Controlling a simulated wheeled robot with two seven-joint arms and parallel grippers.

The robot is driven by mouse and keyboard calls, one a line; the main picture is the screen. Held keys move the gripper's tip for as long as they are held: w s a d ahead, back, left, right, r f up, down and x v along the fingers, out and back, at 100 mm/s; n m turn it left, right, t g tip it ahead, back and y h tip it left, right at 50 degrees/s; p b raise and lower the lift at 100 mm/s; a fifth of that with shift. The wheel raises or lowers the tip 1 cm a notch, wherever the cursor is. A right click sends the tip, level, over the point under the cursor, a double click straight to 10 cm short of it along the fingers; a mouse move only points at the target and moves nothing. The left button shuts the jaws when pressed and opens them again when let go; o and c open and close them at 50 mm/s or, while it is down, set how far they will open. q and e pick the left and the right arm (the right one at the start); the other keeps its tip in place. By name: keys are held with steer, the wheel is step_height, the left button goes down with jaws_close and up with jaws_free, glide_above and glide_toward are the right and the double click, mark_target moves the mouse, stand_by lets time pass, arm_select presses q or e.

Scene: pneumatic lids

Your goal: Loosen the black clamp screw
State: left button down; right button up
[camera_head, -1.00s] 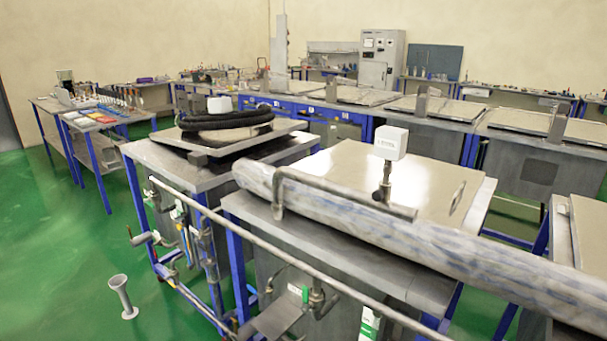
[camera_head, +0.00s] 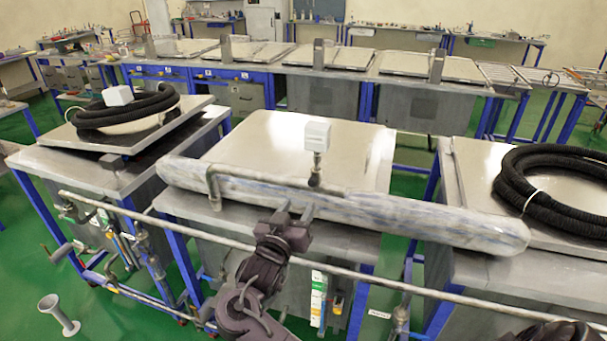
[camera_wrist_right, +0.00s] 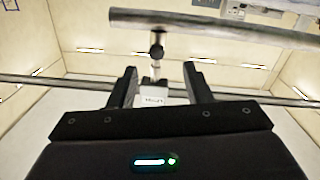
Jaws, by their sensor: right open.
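The black clamp screw (camera_wrist_right: 156,51) shows in the wrist view as a small dark knob on a thin post beside a grey tube (camera_wrist_right: 220,32). In the head view a dark fitting (camera_head: 316,180) sits low on the post under a white box (camera_head: 317,136), but the screw's detail is too small to tell. My right gripper (camera_head: 296,210) is open in front of the bench, below and left of that fitting. In the wrist view the right gripper (camera_wrist_right: 160,68) has its fingers apart with nothing held; the knob appears beyond and between them. My left gripper is not in view.
A long wrapped roll (camera_head: 400,212) lies across the bench front, close to my right gripper. A horizontal rail (camera_head: 180,232) runs along the front. Black hose coils lie on the left (camera_head: 125,108) and right (camera_head: 550,190) benches. A grey stand (camera_head: 60,315) is on the floor.

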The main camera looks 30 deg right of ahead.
mark_target(311, 184)
steer(key=p+x, duration=0.1)
steer(key=x, duration=0.2)
steer(key=r+p+x, duration=0.1)
steer(key=x, duration=0.2)
steer(key=shift+d+r+p, duration=0.15)
steer(key=shift+d+p, duration=0.2)
steer(key=shift+p, duration=0.05)
steer(key=shift+w+d, duration=0.4)
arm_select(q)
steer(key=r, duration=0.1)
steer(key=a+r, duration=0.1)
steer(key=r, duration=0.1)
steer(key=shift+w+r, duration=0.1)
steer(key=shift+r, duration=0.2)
arm_select(e)
jaws_close()
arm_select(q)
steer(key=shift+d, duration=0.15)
arm_select(e)
steer(key=shift+f, duration=0.2)
